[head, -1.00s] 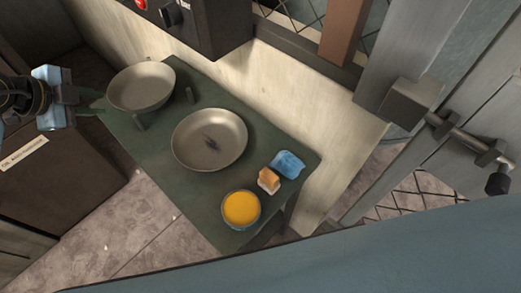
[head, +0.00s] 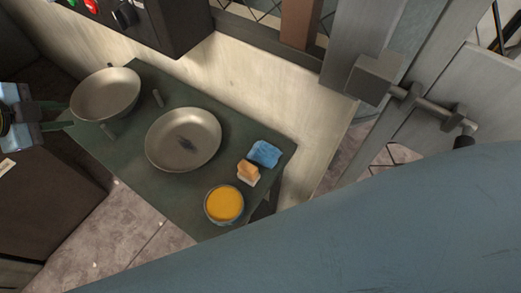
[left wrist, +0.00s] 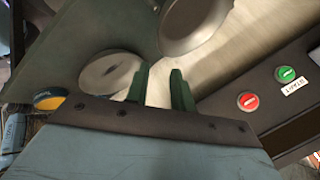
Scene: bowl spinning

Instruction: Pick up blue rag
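The blue rag (head: 264,153) lies crumpled on the dark green table (head: 150,186), near its right corner in the head view. An orange and white sponge-like block (head: 248,172) sits right against its lower left side. My left gripper (head: 68,114) is at the far left, by the table's left edge and the left bowl, far from the rag. Its two green fingers are apart with nothing between them, as the left wrist view (left wrist: 161,82) also shows. I cannot make out the rag in the left wrist view. My right gripper is not in view.
Two metal bowls, left (head: 105,94) and middle (head: 183,139), lie between my left gripper and the rag. A round container of yellow stuff (head: 224,204) stands in front of the block. A dark button panel (left wrist: 262,107) and pale wall (head: 250,90) border the table's back.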

